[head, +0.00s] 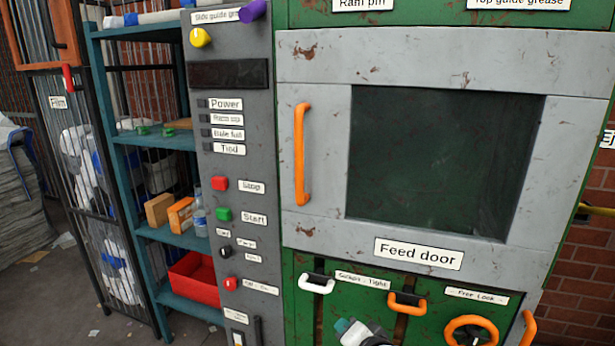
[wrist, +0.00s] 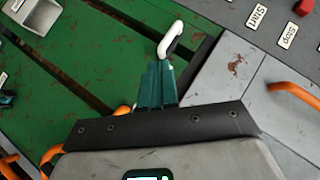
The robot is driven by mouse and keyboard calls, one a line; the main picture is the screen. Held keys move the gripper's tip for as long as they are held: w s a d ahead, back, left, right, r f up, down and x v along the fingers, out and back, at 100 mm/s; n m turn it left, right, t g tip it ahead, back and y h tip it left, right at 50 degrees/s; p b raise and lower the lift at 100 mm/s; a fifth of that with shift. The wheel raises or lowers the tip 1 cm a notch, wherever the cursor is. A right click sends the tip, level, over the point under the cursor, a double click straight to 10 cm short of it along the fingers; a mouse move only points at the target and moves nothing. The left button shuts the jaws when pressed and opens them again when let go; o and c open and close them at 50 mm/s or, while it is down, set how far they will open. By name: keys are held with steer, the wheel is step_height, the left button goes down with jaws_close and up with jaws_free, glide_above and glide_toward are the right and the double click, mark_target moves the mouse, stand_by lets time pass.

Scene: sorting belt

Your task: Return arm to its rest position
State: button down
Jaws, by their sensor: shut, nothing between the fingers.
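My gripper (wrist: 159,68) shows in the wrist view with its teal fingers together and nothing between them. Its tips appear just below a white handle (wrist: 171,38) in that picture; whether they touch it I cannot tell. In the head view a small part of my arm, teal and white, shows at the bottom edge, below and right of the white handle (head: 317,285) on the green machine front. The rest of the arm is out of that view.
The grey feed door (head: 415,255) with an orange handle (head: 301,155) is above. An orange handle (head: 408,302) and orange wheel (head: 470,330) stick out at lower right. The button panel (head: 232,180) and a teal shelf (head: 165,236) with a red bin (head: 195,280) stand left.

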steer(key=s+d+f+n+g+h, duration=0.2)
steer(key=s+d+f, duration=0.4)
steer(key=s+d, duration=0.15)
steer(key=s+d+f+n+g+h, duration=0.1)
steer(key=s+d+f+n+g, duration=0.15)
steer(key=s+d+f, duration=0.4)
steer(key=s+d+f+n+g+h, duration=0.1)
steer(key=s+d+g, duration=0.2)
steer(key=s, duration=1.1)
steer(key=s+d+n+g, duration=0.1)
steer(key=s+d+g, duration=0.2)
steer(key=s, duration=1.1)
steer(key=shift+f+h, duration=0.4)
steer(key=shift+w+n+g, duration=0.1)
steer(key=shift+n+g, duration=0.15)
